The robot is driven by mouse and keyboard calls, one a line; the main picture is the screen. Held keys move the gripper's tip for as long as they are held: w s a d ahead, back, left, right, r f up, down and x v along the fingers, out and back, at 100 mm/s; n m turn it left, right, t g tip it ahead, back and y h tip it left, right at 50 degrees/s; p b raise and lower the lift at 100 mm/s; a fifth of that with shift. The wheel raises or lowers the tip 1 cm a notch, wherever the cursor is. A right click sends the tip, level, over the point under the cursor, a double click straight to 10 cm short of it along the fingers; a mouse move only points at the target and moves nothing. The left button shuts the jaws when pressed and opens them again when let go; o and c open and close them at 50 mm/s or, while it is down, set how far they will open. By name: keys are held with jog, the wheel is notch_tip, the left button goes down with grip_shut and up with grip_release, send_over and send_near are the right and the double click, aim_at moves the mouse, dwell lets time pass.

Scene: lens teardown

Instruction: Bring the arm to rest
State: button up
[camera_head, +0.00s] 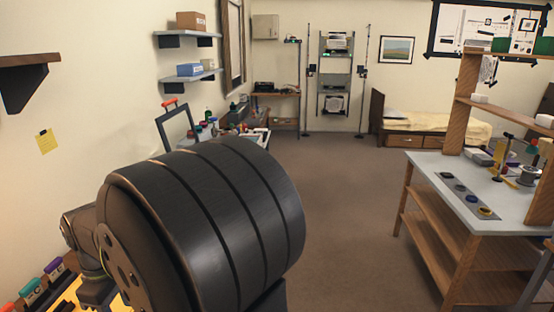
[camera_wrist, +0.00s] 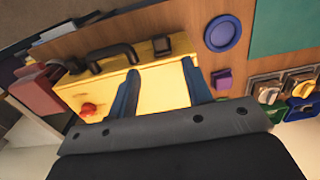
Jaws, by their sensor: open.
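My gripper (camera_wrist: 160,88) shows in the wrist view as two blue fingers spread apart, with nothing between their tips. It is open, above or in front of a yellow case-like object (camera_wrist: 150,88) with a black handle and a red knob. I cannot tell whether the fingers touch it. In the head view, a large black part of my arm fills the lower left and my gripper's fingers do not show.
In the wrist view, a blue round dish (camera_wrist: 223,33), a purple block (camera_wrist: 222,79) and a red object (camera_wrist: 40,92) lie around the yellow one. In the head view, a workbench (camera_head: 420,170) stands right, a bed (camera_head: 440,125) at the back; the floor between is clear.

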jog(key=w+d+r+m, duration=0.2)
jog(key=w+d+r, duration=0.15)
jog(key=r, duration=0.55)
jog(key=shift+s+a+f+n, duration=0.25)
jog(key=shift+s+a+n, duration=0.25)
jog(key=shift+s+a, duration=0.45)
jog(key=shift+s+a+f+n, duration=0.25)
jog(key=shift+s+a+n, duration=0.25)
jog(key=shift+s+a, duration=0.45)
jog(key=shift+w+a, duration=0.1)
jog(key=shift+w, duration=0.05)
